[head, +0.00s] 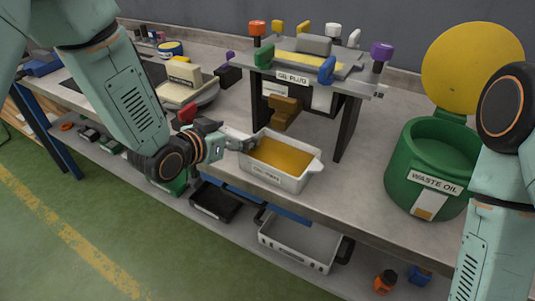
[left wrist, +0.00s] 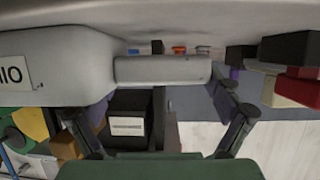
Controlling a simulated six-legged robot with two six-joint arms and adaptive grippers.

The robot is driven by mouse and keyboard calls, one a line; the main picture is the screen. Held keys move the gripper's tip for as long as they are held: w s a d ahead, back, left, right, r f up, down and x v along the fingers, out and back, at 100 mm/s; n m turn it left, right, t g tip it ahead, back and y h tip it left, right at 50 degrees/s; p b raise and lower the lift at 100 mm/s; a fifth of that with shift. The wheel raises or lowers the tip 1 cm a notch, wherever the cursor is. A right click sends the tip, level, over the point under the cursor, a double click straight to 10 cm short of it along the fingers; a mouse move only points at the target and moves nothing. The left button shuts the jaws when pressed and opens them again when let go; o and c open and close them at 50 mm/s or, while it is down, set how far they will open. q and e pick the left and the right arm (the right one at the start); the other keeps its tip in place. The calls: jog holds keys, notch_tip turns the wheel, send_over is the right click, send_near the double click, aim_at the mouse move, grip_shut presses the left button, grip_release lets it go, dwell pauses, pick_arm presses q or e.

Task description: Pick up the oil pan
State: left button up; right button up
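The oil pan (head: 272,178) is a white rectangular tray holding amber oil. It sits on the grey bench below the front of the oil plug stand, with a lug at its right end. My left gripper (head: 246,144) is at the pan's left end. In the left wrist view the pan (left wrist: 70,65) is close, and its pale handle (left wrist: 162,69) lies ahead between the spread fingers of my left gripper (left wrist: 155,110). The fingers look open and apart; contact with the handle is unclear. My right arm shows at the right edge, but its gripper is out of frame.
The oil plug stand (head: 347,118) rises behind the pan, with coloured knobs on top. A green waste oil drum (head: 402,168) with a raised yellow lid (head: 470,68) stands right. A scale (head: 188,92) is behind my left arm. A lower shelf holds a grey tray (head: 298,246).

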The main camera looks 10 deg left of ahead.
pick_arm(q)
jog(key=shift+a, duration=0.15)
jog(key=c, duration=0.9)
jog(key=shift+c, duration=0.3)
